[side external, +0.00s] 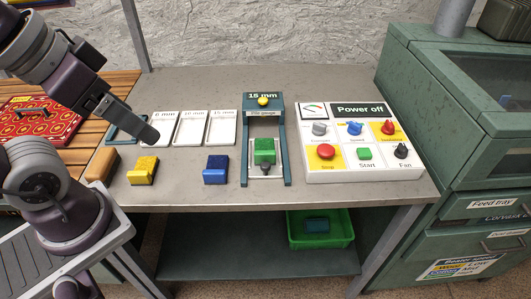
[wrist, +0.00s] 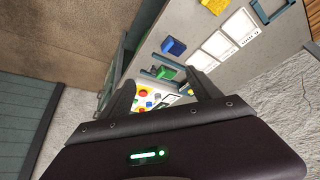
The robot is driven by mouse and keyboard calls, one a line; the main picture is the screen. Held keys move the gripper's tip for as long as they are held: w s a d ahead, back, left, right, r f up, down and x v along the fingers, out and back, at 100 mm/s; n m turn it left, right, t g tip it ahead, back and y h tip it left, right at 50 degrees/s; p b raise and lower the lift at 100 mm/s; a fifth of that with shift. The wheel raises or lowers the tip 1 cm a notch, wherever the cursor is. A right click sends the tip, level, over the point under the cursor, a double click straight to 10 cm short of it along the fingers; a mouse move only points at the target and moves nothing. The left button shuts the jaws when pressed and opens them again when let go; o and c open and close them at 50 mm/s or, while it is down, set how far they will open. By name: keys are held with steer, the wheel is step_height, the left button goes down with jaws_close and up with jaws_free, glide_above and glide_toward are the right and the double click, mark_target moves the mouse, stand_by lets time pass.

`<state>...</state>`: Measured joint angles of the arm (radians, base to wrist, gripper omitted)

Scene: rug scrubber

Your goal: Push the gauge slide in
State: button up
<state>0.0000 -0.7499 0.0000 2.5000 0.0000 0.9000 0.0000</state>
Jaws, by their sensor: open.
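The tile gauge is a teal frame (side external: 246,150) with two rails and a "15 mm" sign, standing mid-bench in the side view. Its pale slide (side external: 254,172) lies between the rails near their front end, with a dark knob (side external: 266,168) at its front. A green block (side external: 264,151) sits at the slide, behind the knob; it also shows in the wrist view (wrist: 166,73). My gripper (side external: 150,135) is open and empty, above the bench well left of the gauge. In the wrist view my gripper's fingers (wrist: 163,88) are apart, and the gauge shows beyond them.
A yellow block (side external: 143,171) and a blue block (side external: 215,170) lie left of the gauge. White trays (side external: 190,128) marked by thickness lie behind them. A control panel (side external: 430,165) reading "Power off" stands right of the gauge. The bench front is clear between the blocks.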

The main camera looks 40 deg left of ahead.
stand_by(0.4)
steer(key=shift+c, duration=0.9)
steer(key=shift+n+g, duration=0.7)
steer(key=shift+g, duration=0.2)
steer(key=w, duration=0.5)
steer(key=w+d, duration=0.1)
steer(key=w, duration=0.2)
steer(key=shift+w+d+f, duration=0.1)
steer(key=shift+w, duration=0.05)
steer(key=c, duration=0.4)
steer(key=n+g, duration=0.3)
steer(key=g, duration=0.1)
glide_above(265, 164)
steer(key=f, duration=1.5)
steer(key=shift+s+f, duration=0.15)
steer(key=shift+s, duration=0.05)
steer(key=f, duration=0.8)
steer(key=shift+w+f, duration=0.25)
jaws_close()
